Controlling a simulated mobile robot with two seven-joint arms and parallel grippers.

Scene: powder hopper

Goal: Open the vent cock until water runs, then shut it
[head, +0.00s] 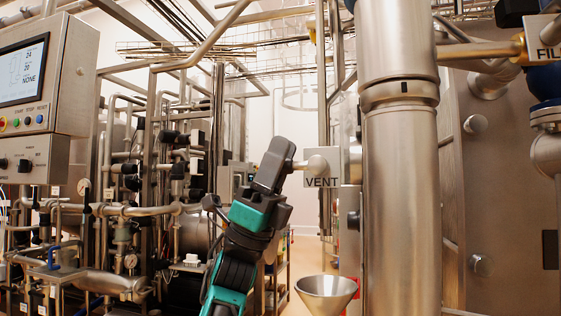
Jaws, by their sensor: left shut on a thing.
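The vent cock (317,164) is a small metal fitting at the plate marked VENT (321,182), in the middle of the head view. Its short stem reaches left to my left gripper (276,163). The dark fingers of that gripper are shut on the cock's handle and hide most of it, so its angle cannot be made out. A metal funnel (326,292) stands below, slightly right of the plate. No water shows between the cock and the funnel. My right gripper is not in view.
A thick vertical steel pipe (401,190) stands just right of the vent plate. A control panel (33,75) with a screen and buttons hangs at the left. A plate marked FIL (548,38) is at the top right. Dense pipework fills the left background.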

